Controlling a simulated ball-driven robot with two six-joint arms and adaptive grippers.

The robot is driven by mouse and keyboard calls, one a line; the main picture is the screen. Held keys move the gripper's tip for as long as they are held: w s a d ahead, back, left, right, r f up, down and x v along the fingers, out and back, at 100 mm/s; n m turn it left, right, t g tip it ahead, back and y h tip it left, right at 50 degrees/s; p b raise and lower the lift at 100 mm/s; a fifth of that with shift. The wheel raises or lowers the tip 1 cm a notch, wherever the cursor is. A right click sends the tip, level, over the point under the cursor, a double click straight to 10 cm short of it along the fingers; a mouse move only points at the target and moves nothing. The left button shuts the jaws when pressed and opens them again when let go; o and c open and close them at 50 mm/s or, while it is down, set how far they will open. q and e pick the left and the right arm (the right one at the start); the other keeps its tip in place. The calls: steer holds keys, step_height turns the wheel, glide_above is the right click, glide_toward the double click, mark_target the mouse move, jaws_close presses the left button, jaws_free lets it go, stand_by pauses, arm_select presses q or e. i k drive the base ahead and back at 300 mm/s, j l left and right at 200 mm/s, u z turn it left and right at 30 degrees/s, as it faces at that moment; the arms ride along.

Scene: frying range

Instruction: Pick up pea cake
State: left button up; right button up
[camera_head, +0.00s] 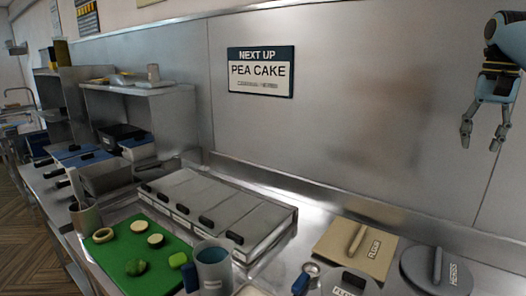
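A wall sign (260,72) reads "NEXT UP PEA CAKE". A green board (160,279) at the lower left carries several small pieces. A bright green lump (135,267) and a green round piece (178,260) lie at its front and right. A tan ring (103,235) and two pale round slices (139,226) lie farther back. I cannot tell for sure which piece is the pea cake. My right gripper (481,140) hangs at the upper right, fingers spread and empty, far from the board. My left gripper is out of view.
A blue-grey jug (212,268) stands at the board's right edge. Lidded steel bins (215,207) line the counter behind. A flour tray (355,247) and a round lid marked "HERBS" (437,270) are at the right. Shelves and fryers (105,178) stand at the left.

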mark_target(176, 261)
steer(key=k+j, duration=0.55)
steer(key=j, duration=0.15)
steer(key=k+j, duration=0.55)
steer(key=j, duration=0.15)
